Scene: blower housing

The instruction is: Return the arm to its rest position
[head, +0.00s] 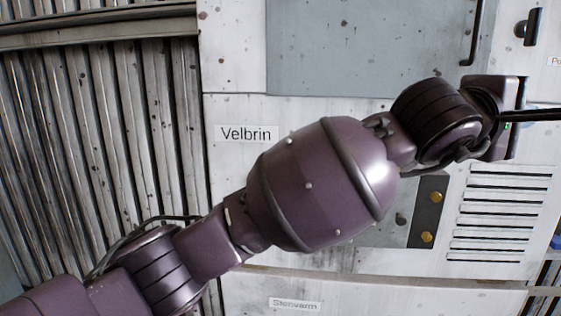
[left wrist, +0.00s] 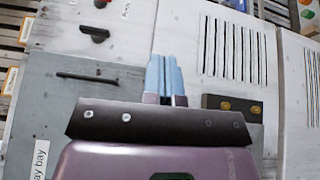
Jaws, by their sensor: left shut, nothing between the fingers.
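My left arm (head: 320,185) crosses the head view from the lower left to the upper right, in front of the white housing (head: 235,175). Its wrist is at the right, near the vent slots; the fingers are not clear there. In the left wrist view my left gripper (left wrist: 166,75) has its pale blue fingers together, with nothing between them. They appear in front of the white panel, beside the slots and the dark plate; I cannot tell the gap to the panel. My right gripper is in neither view.
A grey door (head: 350,50) with a bar handle (left wrist: 88,78) and a dark knob (left wrist: 93,33) are on the housing. A dark plate (head: 428,210) with two brass buttons sits beside vent slots (head: 500,215). Corrugated metal (head: 90,150) stands at left. Crates (left wrist: 306,15) show at upper right.

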